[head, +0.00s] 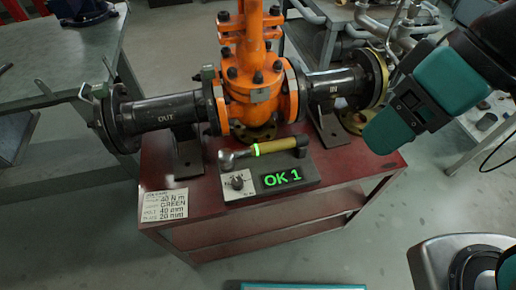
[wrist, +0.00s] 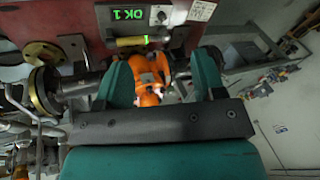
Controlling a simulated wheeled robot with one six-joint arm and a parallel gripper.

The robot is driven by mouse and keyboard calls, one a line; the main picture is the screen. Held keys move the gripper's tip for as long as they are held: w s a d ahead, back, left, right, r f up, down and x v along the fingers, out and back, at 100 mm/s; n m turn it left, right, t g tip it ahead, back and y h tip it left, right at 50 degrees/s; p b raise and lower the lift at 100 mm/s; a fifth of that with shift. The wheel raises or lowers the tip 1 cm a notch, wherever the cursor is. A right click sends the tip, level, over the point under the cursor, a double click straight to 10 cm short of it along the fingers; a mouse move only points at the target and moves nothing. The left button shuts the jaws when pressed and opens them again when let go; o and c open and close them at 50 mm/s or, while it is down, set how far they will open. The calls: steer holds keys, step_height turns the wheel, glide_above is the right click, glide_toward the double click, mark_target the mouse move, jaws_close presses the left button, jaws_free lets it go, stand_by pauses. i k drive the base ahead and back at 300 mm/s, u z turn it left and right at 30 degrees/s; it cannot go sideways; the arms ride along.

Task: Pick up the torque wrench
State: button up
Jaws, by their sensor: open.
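The torque wrench (head: 275,147) lies across the top of a dark tester box (head: 312,177) on the red bench, in front of the orange valve. Its grip is yellow with a bright green ring, and its ratchet head points left. In the wrist view the wrench (wrist: 131,41) shows upside down, beyond my fingers and up to the left. My gripper (wrist: 163,60) is open and empty, with its two teal fingers apart. In the head view my teal gripper hangs at the right, above the bench's right side, well clear of the wrench. The box display reads OK 1 in green.
The orange gate valve (head: 258,75) stands behind the wrench between dark pipes marked OUT and IN. Flanges and a brass ring lie near the right pipe. A paper label (head: 166,205) is at the bench's front left. The floor in front is mostly open.

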mark_target(226, 156)
steer(key=u, duration=0.25)
steer(key=k, duration=0.35)
steer(key=u, duration=1.05)
steer(key=k, duration=1)
steer(key=i, duration=0.85)
steer(key=z, duration=0.2)
